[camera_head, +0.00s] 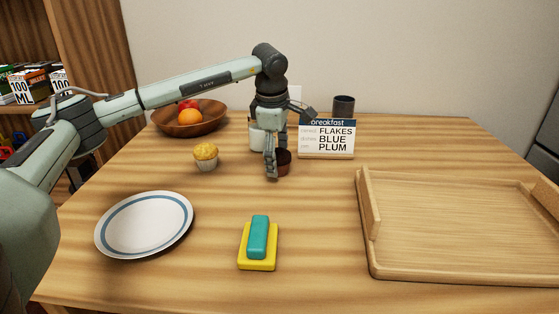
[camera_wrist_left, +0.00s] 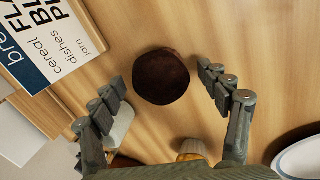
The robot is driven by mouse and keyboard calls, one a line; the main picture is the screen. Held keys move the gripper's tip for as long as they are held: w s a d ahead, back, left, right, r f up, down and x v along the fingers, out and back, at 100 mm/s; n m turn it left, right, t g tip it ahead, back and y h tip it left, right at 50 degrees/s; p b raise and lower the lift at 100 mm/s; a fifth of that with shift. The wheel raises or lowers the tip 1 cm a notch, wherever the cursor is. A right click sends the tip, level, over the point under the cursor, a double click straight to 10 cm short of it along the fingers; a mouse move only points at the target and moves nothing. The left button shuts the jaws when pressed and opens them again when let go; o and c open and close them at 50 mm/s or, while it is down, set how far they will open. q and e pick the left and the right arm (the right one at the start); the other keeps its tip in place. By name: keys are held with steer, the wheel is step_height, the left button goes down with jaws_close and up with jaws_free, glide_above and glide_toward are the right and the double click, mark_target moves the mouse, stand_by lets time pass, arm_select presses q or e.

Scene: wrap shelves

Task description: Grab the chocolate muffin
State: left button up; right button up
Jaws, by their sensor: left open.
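The chocolate muffin (camera_head: 284,163) stands on the wooden table, partly hidden behind my left gripper (camera_head: 271,160) in the head view. In the left wrist view the muffin (camera_wrist_left: 161,77) is a dark brown round top. My left gripper (camera_wrist_left: 160,80) points down at it, open, with one finger on each side and a gap to the muffin on both sides. Nothing is held. My right gripper is not in view.
A pale yellow muffin (camera_head: 206,155) and a fruit bowl (camera_head: 188,122) stand to the left. A breakfast sign (camera_head: 327,154) and a dark cup (camera_head: 343,105) are behind right. A plate (camera_head: 110,236), a sponge (camera_head: 258,262) and a wooden tray (camera_head: 460,272) lie nearer.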

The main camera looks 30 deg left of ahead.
arm_select(q)
steer(key=shift+w+f, duration=0.2)
steer(key=shift+f, duration=0.5)
steer(key=c, duration=1.3)
steer(key=shift+r, duration=0.1)
